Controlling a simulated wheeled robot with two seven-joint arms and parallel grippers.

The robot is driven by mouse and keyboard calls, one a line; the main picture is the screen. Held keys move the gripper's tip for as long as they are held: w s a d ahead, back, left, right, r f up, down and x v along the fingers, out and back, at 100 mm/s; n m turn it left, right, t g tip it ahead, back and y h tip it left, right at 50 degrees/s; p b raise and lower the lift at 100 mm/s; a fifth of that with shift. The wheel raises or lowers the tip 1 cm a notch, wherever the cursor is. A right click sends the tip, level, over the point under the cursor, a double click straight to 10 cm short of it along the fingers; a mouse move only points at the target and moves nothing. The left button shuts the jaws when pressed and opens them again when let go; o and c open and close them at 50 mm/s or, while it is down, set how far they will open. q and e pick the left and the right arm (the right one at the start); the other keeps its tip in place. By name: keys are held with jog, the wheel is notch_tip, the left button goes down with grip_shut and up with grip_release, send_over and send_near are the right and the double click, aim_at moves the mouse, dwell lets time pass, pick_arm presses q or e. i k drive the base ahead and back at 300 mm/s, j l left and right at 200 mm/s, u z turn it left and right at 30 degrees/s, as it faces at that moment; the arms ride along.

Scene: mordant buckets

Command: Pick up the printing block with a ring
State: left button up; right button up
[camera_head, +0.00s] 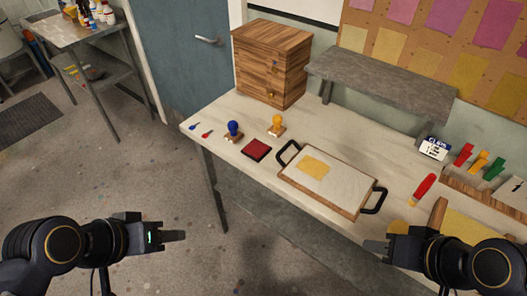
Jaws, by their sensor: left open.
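Two small printing blocks with round knob handles stand near the left end of the table: one blue-knobbed block (233,130) and one yellow-knobbed block (277,124). Their undersides are hidden, so I cannot tell which has a ring. A dark red ink pad (256,149) lies in front of them. My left gripper (184,236) is open and empty, off the table's front left, well apart from the blocks. My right gripper (370,247) is at the table's front edge at the lower right; I cannot tell its opening.
A wooden tray (290,180) with black handles and a yellow sheet fills the table's middle. A wooden drawer box (270,65) and a grey raised shelf (385,80) stand behind. A red tube (424,187) lies at right. Small blue and red pieces (207,133) lie by the left edge.

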aim_at(276, 130)
jog(key=i+j+z, duration=0.1)
jog(key=i+j, duration=0.3)
jog(key=j, duration=0.25)
jog(key=i+j+z, duration=0.15)
jog(key=i+j, duration=0.25)
jog(key=j, duration=0.25)
jog(key=i+j+z, duration=0.25)
jog(key=j, duration=0.45)
jog(key=i+j, duration=0.25)
jog(key=j+z, duration=0.05)
jog(key=j, duration=0.05)
